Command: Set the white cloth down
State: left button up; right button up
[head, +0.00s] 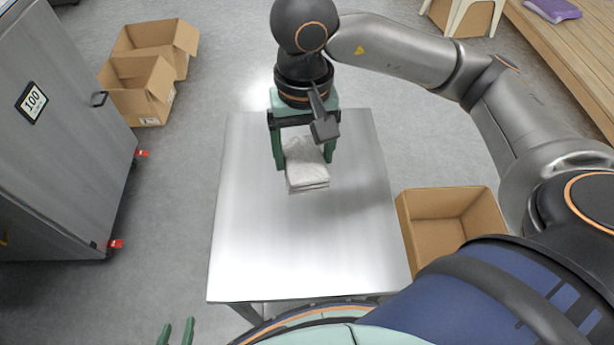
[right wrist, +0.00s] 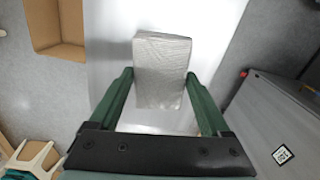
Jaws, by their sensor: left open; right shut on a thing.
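The white cloth (head: 306,168) is a folded, stacked bundle over the far part of the metal table (head: 300,250). My right gripper (head: 304,163) is shut on it, with one green finger on each side. In the right wrist view the cloth (right wrist: 160,72) sits between the fingertips (right wrist: 160,76) above the bright table top. Whether the cloth touches the table or hangs just above it is hard to tell. My left gripper (head: 177,332) is open and empty at the bottom edge of the head view, left of the table.
The table top is otherwise bare, with free room in front of the cloth. An open cardboard box (head: 452,222) stands right of the table. More open boxes (head: 143,90) are at the far left, near a grey metal cabinet (head: 60,120). A wooden platform (head: 575,60) is at the far right.

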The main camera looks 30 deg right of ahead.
aim_at(286, 157)
jog(key=a+f+m, duration=0.1)
jog(key=m, duration=0.1)
jog(key=w+a+f+m+b, duration=0.1)
jog(key=m, duration=0.1)
jog(key=shift+w+a+f+m, duration=0.1)
jog(key=shift+a+f+m, duration=0.15)
jog(key=shift+m, duration=0.15)
jog(key=w+a+f+m+b, duration=0.1)
jog(key=a+f+m+b, duration=0.65)
jog(key=m, duration=0.75)
jog(key=w+d+f+p, duration=0.1)
jog(key=w+d+f, duration=0.1)
jog(key=w+d, duration=0.1)
jog(key=w+d+f+p, duration=0.2)
jog(key=d+f, duration=0.1)
jog(key=w+d+f+p, duration=0.1)
jog(key=w+d+f, duration=0.1)
jog(key=w, duration=0.1)
jog(key=shift+w+d+f, duration=0.3)
jog(key=shift+d, duration=0.1)
jog(key=f, duration=0.3)
jog(key=shift+w+d+f+p, duration=0.15)
jog(key=shift+d+f+p, duration=0.15)
jog(key=shift+f, duration=0.1)
